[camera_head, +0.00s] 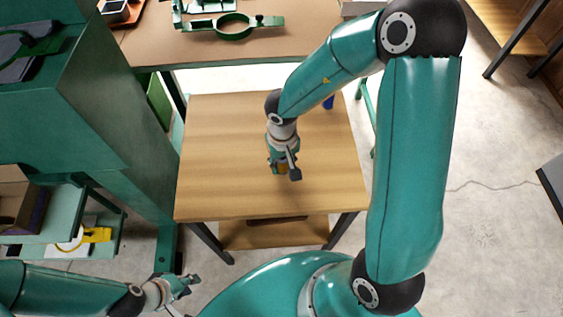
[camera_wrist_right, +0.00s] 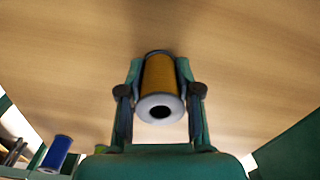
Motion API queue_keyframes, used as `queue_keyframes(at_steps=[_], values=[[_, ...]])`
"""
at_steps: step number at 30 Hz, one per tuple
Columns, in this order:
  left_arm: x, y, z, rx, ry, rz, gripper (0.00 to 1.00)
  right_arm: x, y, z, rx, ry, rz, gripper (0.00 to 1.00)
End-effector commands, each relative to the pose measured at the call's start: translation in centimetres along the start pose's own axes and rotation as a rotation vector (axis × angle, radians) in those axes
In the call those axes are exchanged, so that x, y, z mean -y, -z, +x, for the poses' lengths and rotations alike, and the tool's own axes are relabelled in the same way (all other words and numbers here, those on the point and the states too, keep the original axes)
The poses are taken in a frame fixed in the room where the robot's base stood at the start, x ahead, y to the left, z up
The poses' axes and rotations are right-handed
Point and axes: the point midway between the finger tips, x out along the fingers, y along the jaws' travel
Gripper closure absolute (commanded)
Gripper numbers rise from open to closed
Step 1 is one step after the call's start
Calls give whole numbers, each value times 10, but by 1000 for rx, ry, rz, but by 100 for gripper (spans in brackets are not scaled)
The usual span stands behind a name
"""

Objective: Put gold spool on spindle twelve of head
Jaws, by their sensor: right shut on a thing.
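The gold spool (camera_wrist_right: 160,76) is between the fingers of my right gripper (camera_wrist_right: 160,98), with its pale end ring and dark centre hole facing the wrist camera. In the head view my right gripper (camera_head: 283,170) is over the wooden table, and a small gold patch of the spool (camera_head: 282,169) shows at its tip. I cannot tell whether the spool touches the table. My left gripper (camera_head: 183,285) is low at the lower left, away from the table; its finger opening is unclear. I cannot make out spindle twelve or the head.
The wooden table (camera_head: 225,150) is mostly clear. A tall green cabinet (camera_head: 115,120) stands at the left. A workbench (camera_head: 220,48) with a green ring-shaped frame (camera_head: 235,24) is behind.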

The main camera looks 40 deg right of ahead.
Motion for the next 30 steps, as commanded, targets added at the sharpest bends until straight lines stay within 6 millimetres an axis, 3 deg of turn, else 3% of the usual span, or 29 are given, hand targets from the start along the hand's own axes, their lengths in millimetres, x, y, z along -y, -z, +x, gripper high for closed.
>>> queue_keyframes(at_steps=[1,2,6,17,23,30], values=[[-1,0,-2,0,0,0,69,0,0,1,2,-1,0,90],[0,0,-1,0,0,0,69,0,0,1,1,-1,0,62],[0,0,-1,0,0,0,69,0,0,1,1,0,0,42],[0,0,1,0,0,0,69,0,0,-1,-1,0,-1,42],[-5,0,-13,0,0,0,69,1,1,-30,-4,0,-1,42],[-10,0,-29,0,0,0,69,1,1,-78,-4,1,0,42]])
